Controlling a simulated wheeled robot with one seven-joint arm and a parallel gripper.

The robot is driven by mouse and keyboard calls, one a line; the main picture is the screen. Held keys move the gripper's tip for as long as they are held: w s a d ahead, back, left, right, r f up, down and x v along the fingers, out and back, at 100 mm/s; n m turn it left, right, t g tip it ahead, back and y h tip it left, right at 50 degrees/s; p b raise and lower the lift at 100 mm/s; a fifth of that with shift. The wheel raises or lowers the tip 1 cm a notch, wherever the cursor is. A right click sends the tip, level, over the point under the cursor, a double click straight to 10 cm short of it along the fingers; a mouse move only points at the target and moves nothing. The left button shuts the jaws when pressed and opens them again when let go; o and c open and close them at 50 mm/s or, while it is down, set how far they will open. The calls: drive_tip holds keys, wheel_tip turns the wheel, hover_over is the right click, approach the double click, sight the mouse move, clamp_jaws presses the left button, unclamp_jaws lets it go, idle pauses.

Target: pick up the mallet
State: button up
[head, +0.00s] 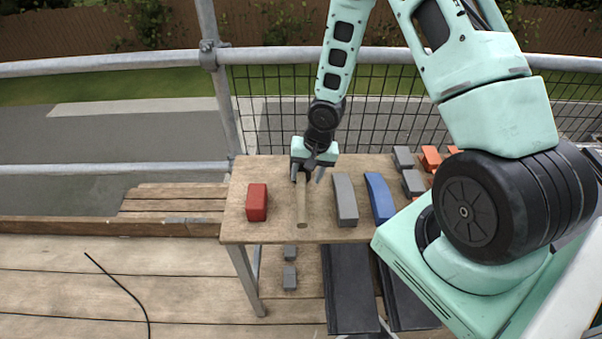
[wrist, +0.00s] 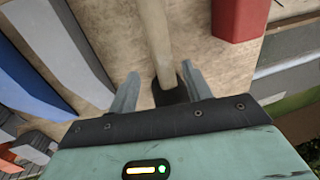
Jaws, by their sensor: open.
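The mallet lies on the wooden table, its pale wooden handle (head: 302,203) pointing toward the table's near edge in the head view. In the wrist view the handle (wrist: 155,40) runs from the top edge down to a dark head (wrist: 170,93) between the fingers. My gripper (head: 308,175) is open over the mallet's head end. In the wrist view its two fingers (wrist: 158,88) stand on either side of the mallet, with a gap on both sides. Part of the mallet's head is hidden by my gripper.
On the table (head: 278,232), a red block (head: 257,202) stands left of the mallet; a grey piece (head: 345,199) and a blue piece (head: 379,197) lie to the right. Grey and orange blocks (head: 431,157) sit farther right. Scaffold rails (head: 110,66) and mesh stand behind.

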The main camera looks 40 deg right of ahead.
sight(302, 182)
drive_tip(key=f, duration=0.1)
drive_tip(key=a+f, duration=0.1)
drive_tip(key=f, duration=0.3)
drive_tip(key=shift+w+a, duration=0.15)
drive_tip(key=shift+w, duration=0.25)
drive_tip(key=shift+r, duration=0.1)
clamp_jaws()
